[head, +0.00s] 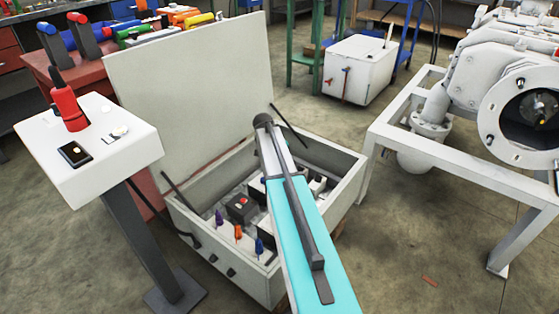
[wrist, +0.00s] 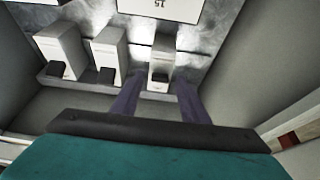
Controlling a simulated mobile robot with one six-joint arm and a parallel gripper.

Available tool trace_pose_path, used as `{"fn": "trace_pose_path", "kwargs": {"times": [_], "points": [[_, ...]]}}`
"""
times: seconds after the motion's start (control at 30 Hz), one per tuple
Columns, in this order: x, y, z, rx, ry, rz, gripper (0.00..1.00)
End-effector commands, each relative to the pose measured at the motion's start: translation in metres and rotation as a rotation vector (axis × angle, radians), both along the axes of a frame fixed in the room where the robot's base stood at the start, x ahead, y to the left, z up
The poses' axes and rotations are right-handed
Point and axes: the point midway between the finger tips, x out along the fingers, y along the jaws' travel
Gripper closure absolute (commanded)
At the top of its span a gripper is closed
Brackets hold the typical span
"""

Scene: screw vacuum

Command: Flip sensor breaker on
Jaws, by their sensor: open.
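Three white breakers with dark switch levers stand in a row in the wrist view: a left one (wrist: 62,48), a middle one (wrist: 108,50) and a right one (wrist: 161,57). No readable label tells which is the sensor breaker. My gripper (wrist: 158,82) is open, its two dark fingers apart at either side of the right breaker's lower part. Its lever (wrist: 160,75) shows between the fingers. Contact cannot be told. In the head view my teal arm reaches into the open electrical box (head: 350,166) and hides my gripper and part of the inside.
The box's raised lid (head: 185,85) stands behind the opening. Box walls rise close beside my gripper in the wrist view. A white pedestal panel (head: 105,150) with a red device (head: 69,108) stands left. A white pump frame (head: 440,160) stands right.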

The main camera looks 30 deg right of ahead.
Motion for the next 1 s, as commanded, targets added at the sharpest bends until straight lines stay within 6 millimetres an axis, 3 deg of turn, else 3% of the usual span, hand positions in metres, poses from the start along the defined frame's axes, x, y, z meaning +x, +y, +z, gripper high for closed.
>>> {"fn": "trace_pose_path", "kwargs": {"times": [0.07, 0.3, 1.0], "points": [[0.0, 0.0001, 0.0002, 0.0, 0.0, 0.0, 0.63], [-0.0001, 0.0, 0.0003, 0.0, 0.0, 0.0, 1.0], [0.0024, -0.0065, 0.0068, 0.089, 0.032, -0.003, 1.0]]}}
